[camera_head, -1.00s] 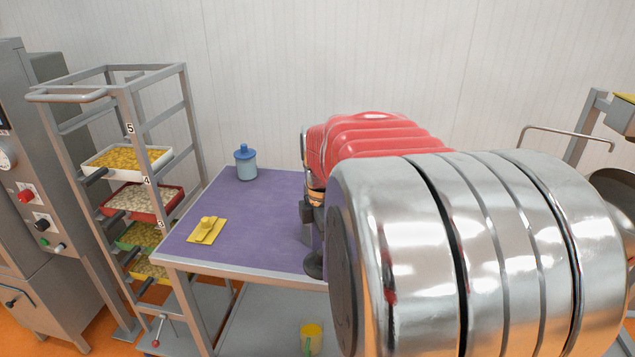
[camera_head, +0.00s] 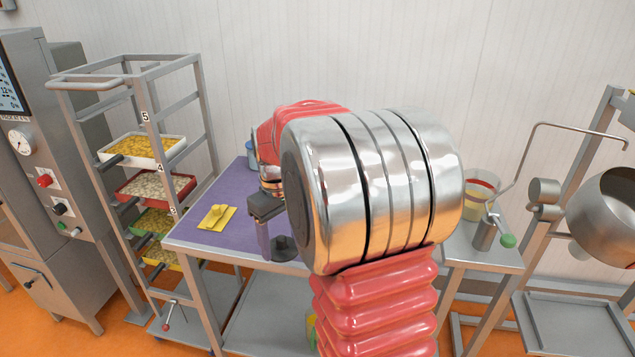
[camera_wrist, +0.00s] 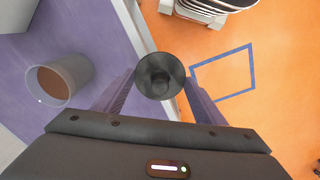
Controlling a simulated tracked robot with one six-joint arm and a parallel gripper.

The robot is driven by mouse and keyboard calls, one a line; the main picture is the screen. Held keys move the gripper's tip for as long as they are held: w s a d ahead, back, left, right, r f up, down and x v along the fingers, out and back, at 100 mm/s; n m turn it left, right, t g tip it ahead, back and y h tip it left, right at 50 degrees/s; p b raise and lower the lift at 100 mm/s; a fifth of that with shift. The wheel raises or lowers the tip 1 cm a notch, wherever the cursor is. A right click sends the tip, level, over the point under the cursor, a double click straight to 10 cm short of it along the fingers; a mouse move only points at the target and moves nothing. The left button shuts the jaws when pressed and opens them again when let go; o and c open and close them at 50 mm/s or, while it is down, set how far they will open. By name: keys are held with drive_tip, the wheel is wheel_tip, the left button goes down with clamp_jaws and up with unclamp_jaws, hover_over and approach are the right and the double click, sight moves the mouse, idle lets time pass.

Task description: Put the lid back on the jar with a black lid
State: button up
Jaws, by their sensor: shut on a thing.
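My gripper (camera_wrist: 158,92) is shut on a round black lid (camera_wrist: 160,70) with a central knob. In the head view, the lid (camera_head: 285,249) hangs from my gripper (camera_head: 275,238) near the purple table's front edge. In the wrist view, an open greyish jar (camera_wrist: 76,72) with brown contents stands on the purple table top (camera_wrist: 100,40), left of the lid and apart from it. The lid appears near the table edge there, with orange floor beyond. The jar is hidden behind my arm in the head view.
A blue-lidded jar (camera_head: 250,155) is partly hidden behind my arm. A yellow piece with a knob (camera_head: 217,216) lies on the table. A tray rack (camera_head: 158,110) stands left. A container (camera_head: 480,192) and a metal pan (camera_head: 608,215) are at right.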

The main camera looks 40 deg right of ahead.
drive_tip(key=w+a+f, duration=0.4)
drive_tip(key=a, duration=0.5)
drive_tip(key=w+a+f+m, duration=0.1)
drive_tip(key=w+a+f, duration=0.3)
drive_tip(key=a, duration=0.6)
drive_tip(key=shift+w+f, duration=0.4)
drive_tip(key=shift+f, duration=0.35)
